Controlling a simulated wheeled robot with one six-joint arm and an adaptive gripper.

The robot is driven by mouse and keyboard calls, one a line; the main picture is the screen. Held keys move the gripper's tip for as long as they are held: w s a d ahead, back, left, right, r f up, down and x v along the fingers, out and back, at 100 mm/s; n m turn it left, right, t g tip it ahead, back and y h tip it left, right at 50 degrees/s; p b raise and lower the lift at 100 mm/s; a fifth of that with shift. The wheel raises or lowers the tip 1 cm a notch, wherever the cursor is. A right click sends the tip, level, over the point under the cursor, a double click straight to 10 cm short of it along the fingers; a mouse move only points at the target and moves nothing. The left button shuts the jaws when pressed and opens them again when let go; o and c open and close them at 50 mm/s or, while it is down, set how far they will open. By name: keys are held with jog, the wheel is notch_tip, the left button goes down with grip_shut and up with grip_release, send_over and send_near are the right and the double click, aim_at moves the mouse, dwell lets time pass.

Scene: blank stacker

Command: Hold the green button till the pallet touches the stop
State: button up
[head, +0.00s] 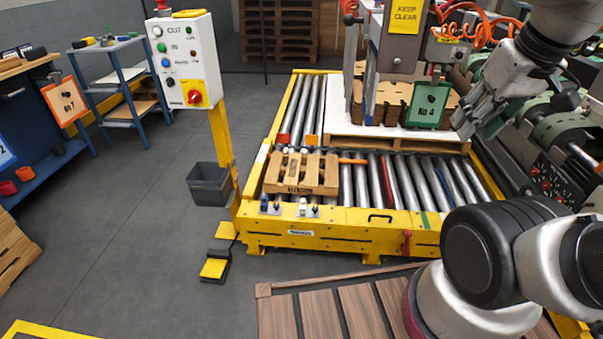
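A white control box (186,62) stands on a yellow post at the upper left, with a column of small buttons. A green button (161,47) sits in that column, above a blue one (166,62). A small wooden pallet (301,173) lies on the rollers at the near left of the conveyor. A larger pallet (400,142) under a white sheet and stacked brown blanks is farther back. I cannot tell which part is the stop. My gripper (466,122) is at the upper right, far from the control box and touching no button. Its finger opening is unclear.
The yellow conveyor frame (340,229) lies between my gripper and the post. A grey bin (209,184) and a yellow foot pedal (214,268) stand near the post. Green machinery (560,130) is at the right. Grey floor at the left is clear.

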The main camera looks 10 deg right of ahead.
grip_shut()
dwell(1.1)
